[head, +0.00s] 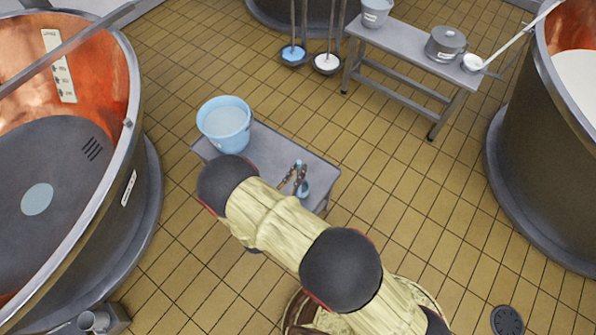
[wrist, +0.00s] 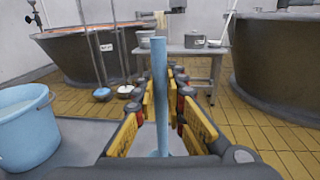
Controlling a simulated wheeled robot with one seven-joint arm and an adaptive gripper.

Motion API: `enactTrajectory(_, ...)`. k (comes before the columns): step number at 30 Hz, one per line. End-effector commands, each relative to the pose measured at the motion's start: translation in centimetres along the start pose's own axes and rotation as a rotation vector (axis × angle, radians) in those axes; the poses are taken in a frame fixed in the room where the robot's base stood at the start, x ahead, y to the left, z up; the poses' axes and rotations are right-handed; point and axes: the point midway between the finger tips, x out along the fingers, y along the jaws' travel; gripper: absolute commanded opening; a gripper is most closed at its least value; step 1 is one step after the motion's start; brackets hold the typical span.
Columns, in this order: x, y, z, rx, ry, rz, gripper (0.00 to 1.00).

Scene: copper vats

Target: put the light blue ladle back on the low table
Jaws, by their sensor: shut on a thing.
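The light blue ladle (wrist: 160,105) stands roughly upright between my fingers in the wrist view, its handle running up the middle of the picture. My gripper (wrist: 161,85) is shut on that handle. In the head view my gripper (head: 296,179) is over the right end of the low grey table (head: 272,152), and small light blue parts of the ladle (head: 304,188) show beside the fingers. My arm hides the table's near side. I cannot tell whether the ladle's lower end touches the table top.
A light blue bucket (head: 225,122) stands on the low table's left end. Copper vats (head: 130,100) stand at left and right.

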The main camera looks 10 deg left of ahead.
Motion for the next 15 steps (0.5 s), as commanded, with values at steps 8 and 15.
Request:
enactTrajectory(8, 0.0, 0.01, -0.29, 0.0, 0.0, 0.0, 0.14)
enactTrajectory(15, 0.0, 0.01, -0.24, 0.0, 0.0, 0.0, 0.28)
